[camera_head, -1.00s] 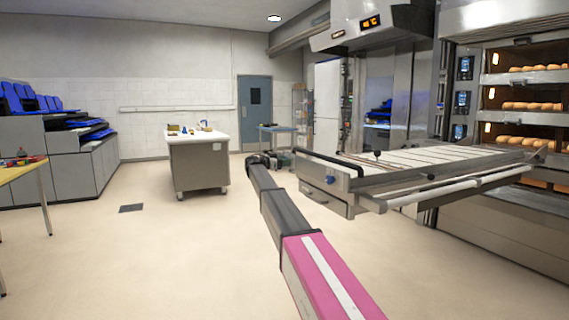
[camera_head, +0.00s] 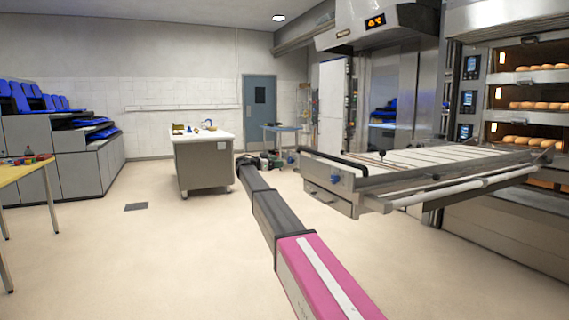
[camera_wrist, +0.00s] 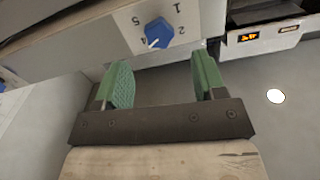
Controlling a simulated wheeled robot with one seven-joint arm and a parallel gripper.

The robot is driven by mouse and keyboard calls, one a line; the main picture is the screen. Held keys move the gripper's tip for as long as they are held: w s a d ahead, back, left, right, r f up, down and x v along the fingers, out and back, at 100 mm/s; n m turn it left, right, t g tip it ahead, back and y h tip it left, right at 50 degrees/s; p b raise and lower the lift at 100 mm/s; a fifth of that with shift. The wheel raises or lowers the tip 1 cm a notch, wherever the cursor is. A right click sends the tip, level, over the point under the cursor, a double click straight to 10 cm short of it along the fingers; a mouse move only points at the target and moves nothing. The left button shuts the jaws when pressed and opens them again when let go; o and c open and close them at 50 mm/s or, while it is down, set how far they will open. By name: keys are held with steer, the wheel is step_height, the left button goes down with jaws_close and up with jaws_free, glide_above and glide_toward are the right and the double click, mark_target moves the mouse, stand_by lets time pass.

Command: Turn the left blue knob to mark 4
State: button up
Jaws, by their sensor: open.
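A blue knob (camera_wrist: 158,33) sits on a pale dial plate (camera_wrist: 125,28) in the wrist view, where the digits look upside down. Marks 1, 2, 4 and 5 are readable; 3 is not. The knob's white line points to the lower left, close to 4. My gripper (camera_wrist: 164,82) has two green fingers spread apart, with nothing between them. The knob is beyond the fingertips, apart from them. A second blue spot, maybe another knob (camera_wrist: 2,86), is cut off at the left edge. The head view shows a blue knob (camera_head: 335,179) on the loader's front; I cannot tell which one.
The loader (camera_head: 420,165) juts out before the deck ovens (camera_head: 515,80), which hold loaves. A worktable (camera_head: 202,160) on wheels stands left of my arm. A yellow table (camera_head: 22,170) is at the far left. The floor between them is clear.

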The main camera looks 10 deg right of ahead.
steer(key=shift+v, duration=1.85)
